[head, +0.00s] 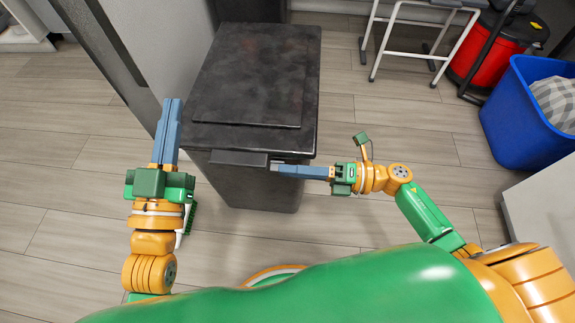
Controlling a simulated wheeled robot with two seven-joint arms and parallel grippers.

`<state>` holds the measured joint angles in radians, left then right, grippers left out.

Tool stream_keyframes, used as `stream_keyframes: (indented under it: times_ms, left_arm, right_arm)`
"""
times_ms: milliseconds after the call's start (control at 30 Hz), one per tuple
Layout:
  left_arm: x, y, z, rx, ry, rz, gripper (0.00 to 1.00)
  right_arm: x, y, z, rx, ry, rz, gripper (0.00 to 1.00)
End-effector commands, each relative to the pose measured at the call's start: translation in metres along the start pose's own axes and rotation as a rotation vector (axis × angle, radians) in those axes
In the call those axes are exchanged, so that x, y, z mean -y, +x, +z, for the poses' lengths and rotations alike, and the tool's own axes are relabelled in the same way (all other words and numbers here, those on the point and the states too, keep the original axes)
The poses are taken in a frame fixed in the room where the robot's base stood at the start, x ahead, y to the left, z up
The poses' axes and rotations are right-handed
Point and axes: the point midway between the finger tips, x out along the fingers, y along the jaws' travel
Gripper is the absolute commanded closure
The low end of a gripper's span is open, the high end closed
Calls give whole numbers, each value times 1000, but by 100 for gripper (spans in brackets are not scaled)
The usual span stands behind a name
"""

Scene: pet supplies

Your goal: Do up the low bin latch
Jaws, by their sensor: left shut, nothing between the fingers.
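A dark, mottled bin (262,182) stands on the floor at the centre, with its flat lid (255,75) down. A dark latch bar (240,158) sticks out at the front of the bin, just under the lid's edge. My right gripper (274,169) comes in from the right along the front of the bin. Its fingertips are at the latch's right end; I cannot tell whether they touch it. Its fingers are seen from the side and overlap. My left gripper (172,102) is shut and empty, left of the bin, with its fingers pointing away from me.
A grey upright panel (150,50) stands close to the left of the bin. A blue tub (525,120) with a checked cloth, a red bin (485,55) and a light metal frame (405,20) are at the right. The wooden floor between is clear.

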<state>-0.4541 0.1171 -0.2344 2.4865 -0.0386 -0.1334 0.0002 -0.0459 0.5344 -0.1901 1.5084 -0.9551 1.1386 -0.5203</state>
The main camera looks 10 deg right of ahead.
Motion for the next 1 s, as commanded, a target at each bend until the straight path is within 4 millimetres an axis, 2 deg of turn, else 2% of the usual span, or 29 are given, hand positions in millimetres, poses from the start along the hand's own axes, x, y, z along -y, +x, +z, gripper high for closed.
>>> stream_keyframes:
  times_ms: [100, 300, 333, 467, 733, 1000]
  left_arm:
    - [-1, 0, -4, -26, 0, 2, 100]
    - [-1, 0, -5, -30, 0, 2, 100]
    - [-1, 0, -5, -29, 0, 2, 100]
    - [-1, 0, -5, -29, 0, 2, 100]
    - [-1, 0, -5, -24, -1, 2, 100]
    - [5, -5, 39, 213, -1, -12, 100]
  right_arm:
    - [0, 10, 0, 1, -1, 1, 62]
    - [0, 11, 0, 1, 0, 0, 62]
    - [0, 11, 0, 1, 0, 0, 65]
    - [0, 11, 0, 2, 0, 0, 100]
    - [0, 11, 1, 1, 8, -1, 100]
    - [-2, 10, 7, 2, 109, -2, 100]
